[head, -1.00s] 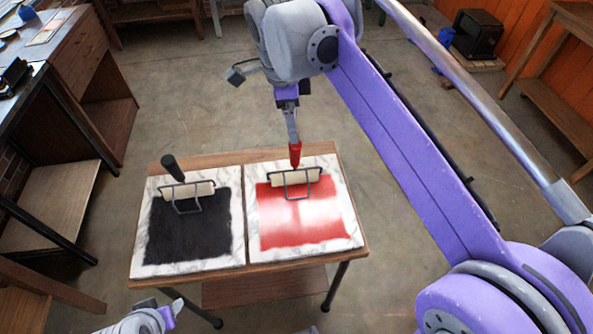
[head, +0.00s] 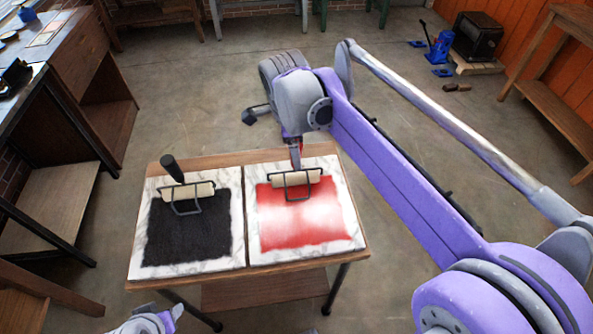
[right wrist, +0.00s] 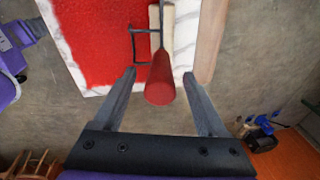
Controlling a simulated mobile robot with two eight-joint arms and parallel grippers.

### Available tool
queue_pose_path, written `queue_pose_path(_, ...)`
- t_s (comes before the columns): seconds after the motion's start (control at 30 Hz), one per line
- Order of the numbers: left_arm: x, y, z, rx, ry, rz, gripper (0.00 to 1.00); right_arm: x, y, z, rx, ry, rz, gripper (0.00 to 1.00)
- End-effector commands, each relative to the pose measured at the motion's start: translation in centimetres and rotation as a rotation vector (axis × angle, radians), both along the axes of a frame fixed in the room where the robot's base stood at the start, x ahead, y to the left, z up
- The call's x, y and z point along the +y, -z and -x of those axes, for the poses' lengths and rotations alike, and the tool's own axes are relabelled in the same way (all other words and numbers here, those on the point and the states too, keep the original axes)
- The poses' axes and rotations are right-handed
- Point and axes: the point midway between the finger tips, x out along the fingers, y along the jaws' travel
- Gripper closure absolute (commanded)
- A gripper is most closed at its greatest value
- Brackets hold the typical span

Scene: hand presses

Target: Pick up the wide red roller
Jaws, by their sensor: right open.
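The wide red roller has a cream cylinder (head: 297,177) on a dark wire frame. It rests at the far end of the red inked patch on the right marble slab (head: 352,232). In the head view its red handle is mostly hidden by my right gripper (head: 296,160). In the right wrist view the red handle (right wrist: 160,82) points up toward the camera. It lies between the two spread fingers of my right gripper (right wrist: 160,75), with a gap visible on each side. Only a piece of my left arm shows at the bottom left of the head view.
A second roller (head: 187,190) with a black handle stands on the left slab (head: 237,245) over black ink. Both slabs lie on a small wooden table (head: 225,160). A workbench is at the left. A blue jack (head: 440,45) and dark box sit far right.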

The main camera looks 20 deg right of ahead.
Motion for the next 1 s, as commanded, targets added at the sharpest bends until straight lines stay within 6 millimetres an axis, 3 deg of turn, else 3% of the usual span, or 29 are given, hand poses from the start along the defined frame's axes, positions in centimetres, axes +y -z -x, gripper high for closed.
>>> queue_pose_path(0.1,0.0,0.0,0.0,0.000,0.000,0.000,0.50,0.0,0.0,0.0,0.000,0.000,0.000,0.29)
queue_pose_path(0.5,0.0,0.0,0.0,0.000,0.000,0.000,0.50,0.0,-0.1,0.0,0.000,0.000,0.000,1.00)
queue_pose_path(0.8,0.0,0.0,0.0,0.000,0.000,0.000,0.50,0.0,-0.3,0.0,0.000,0.000,0.000,1.00)
queue_pose_path(1.0,0.0,-0.4,-0.1,-0.002,0.000,0.000,0.50,0.0,-3.2,0.0,-0.001,0.000,0.000,1.00)
